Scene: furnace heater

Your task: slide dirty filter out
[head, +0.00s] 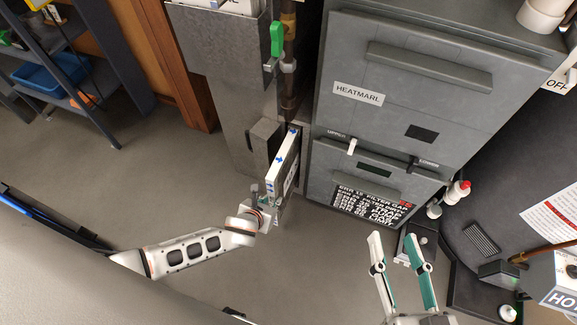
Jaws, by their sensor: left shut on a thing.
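The dirty filter (283,161) is a thin white-edged panel with blue arrows on its edge. It stands upright at the slot between the grey duct (239,125) and the furnace (400,85), and part of it sticks out toward me. My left gripper (268,196) is at the filter's near end, shut on it; the fingers are partly hidden. My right gripper (396,240) is open and empty, in front of the furnace at the lower right. How far the filter still sits inside the slot is hidden.
A pipe with a green valve handle (277,38) runs above the slot. A shelf with a blue bin (50,72) stands at upper left. Bottles (457,192) and small devices are right of the furnace. The floor (190,175) left of the duct is clear.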

